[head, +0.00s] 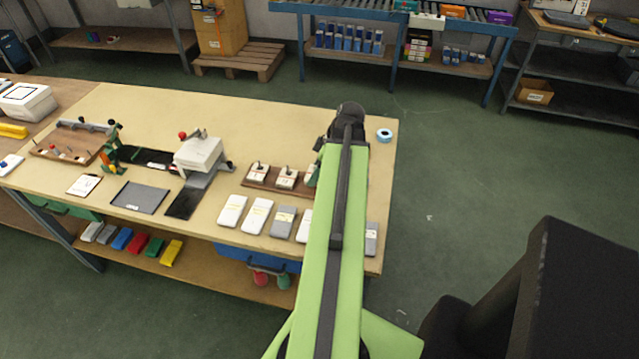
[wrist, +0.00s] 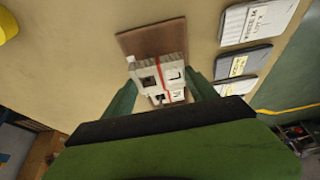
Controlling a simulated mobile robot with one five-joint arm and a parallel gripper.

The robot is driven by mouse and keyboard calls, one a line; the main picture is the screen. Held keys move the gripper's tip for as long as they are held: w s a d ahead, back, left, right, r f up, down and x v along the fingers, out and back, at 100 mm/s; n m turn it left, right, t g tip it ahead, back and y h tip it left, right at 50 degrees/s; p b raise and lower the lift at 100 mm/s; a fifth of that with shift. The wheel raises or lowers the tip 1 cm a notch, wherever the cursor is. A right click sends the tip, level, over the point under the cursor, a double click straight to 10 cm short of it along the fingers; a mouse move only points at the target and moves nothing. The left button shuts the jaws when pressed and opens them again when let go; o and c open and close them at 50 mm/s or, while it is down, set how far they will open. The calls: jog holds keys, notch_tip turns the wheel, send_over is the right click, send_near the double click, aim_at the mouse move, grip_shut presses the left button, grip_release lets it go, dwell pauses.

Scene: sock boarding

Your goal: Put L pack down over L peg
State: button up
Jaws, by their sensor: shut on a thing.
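My gripper (wrist: 162,84) shows in the wrist view, its two green fingers on either side of a white pack marked L (wrist: 174,72) with a red stripe and a dark square opening. It is shut on this pack. A pack marked M (wrist: 178,96) shows just below it in the picture. A brown board (wrist: 138,43) lies beyond the L pack; I cannot tell the gap between them. In the head view the board (head: 245,183) carries white packs (head: 257,172) with dark pegs through them. My arm hides the fingers and the board's right end there.
A row of white and grey packs (head: 257,216) lies along the table's front edge. A blue tape roll (head: 384,135) sits at the right. A white-topped press (head: 199,155) stands left of the board. The table's back middle is clear.

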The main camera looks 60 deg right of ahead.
notch_tip(320, 180, down, 4)
jog(key=b, duration=0.3)
jog(key=shift+b, duration=0.4)
jog(key=shift+r, duration=0.25)
jog(key=shift+f, duration=0.15)
jog(key=o, duration=1.3)
jog(key=shift+o, duration=0.2)
jog(key=shift+s+r+p, duration=0.1)
jog(key=shift+r+p, duration=0.35)
jog(key=shift+p, duration=0.05)
jog(key=p+v, duration=1)
jog(key=v, duration=0.1)
jog(key=shift+r, duration=0.2)
jog(key=shift+s, duration=0.1)
